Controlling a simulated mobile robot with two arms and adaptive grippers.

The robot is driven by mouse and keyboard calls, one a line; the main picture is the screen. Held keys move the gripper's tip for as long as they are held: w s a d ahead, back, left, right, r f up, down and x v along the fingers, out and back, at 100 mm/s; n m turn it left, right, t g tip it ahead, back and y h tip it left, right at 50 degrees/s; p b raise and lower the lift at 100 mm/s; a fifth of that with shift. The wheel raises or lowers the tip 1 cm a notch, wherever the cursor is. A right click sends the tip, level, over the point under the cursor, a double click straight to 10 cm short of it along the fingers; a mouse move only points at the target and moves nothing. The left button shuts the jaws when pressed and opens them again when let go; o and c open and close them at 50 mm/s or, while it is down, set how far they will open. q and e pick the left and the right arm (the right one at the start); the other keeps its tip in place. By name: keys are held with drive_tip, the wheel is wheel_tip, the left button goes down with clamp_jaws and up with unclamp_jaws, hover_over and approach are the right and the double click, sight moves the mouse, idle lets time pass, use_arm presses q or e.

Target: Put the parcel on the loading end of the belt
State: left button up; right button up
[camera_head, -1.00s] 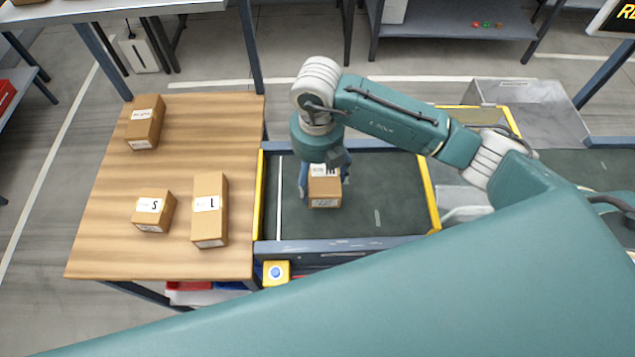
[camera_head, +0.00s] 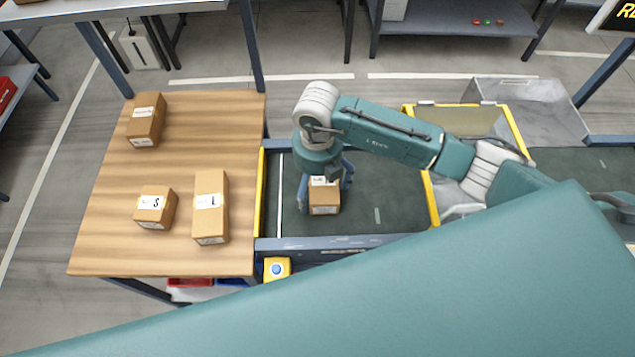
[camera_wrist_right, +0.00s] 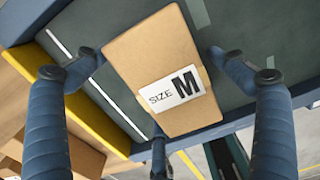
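The parcel (camera_head: 324,200), a brown box, stands on the left end of the dark green belt (camera_head: 390,190), right of a white line across it. In the right wrist view the parcel (camera_wrist_right: 165,60) carries a "SIZE M" label. My right gripper (camera_head: 326,192) is over the parcel with its fingers spread around it. In the wrist view the fingertips (camera_wrist_right: 153,78) stand apart from the box, with gaps at both sides. The parcel's underside is hidden. My left gripper is not in view.
A wooden table (camera_head: 105,220) adjoins the belt's left end, holding a tall box (camera_head: 210,225), a small "S" box (camera_head: 150,215) and a back box (camera_head: 146,128). A yellow frame (camera_head: 430,200) crosses the belt at right. A yellow button box (camera_head: 277,269) is at the front.

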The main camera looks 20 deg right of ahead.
sight(318, 180)
drive_tip(key=shift+r, duration=0.2)
drive_tip(key=shift+w+r, duration=0.1)
drive_tip(key=shift+r, duration=0.15)
wheel_tip(318, 180, up, 10)
drive_tip(key=b, duration=0.2)
drive_tip(key=shift+r+b, duration=0.25)
drive_tip(key=shift+b, duration=0.1)
drive_tip(key=shift+r, duration=0.45)
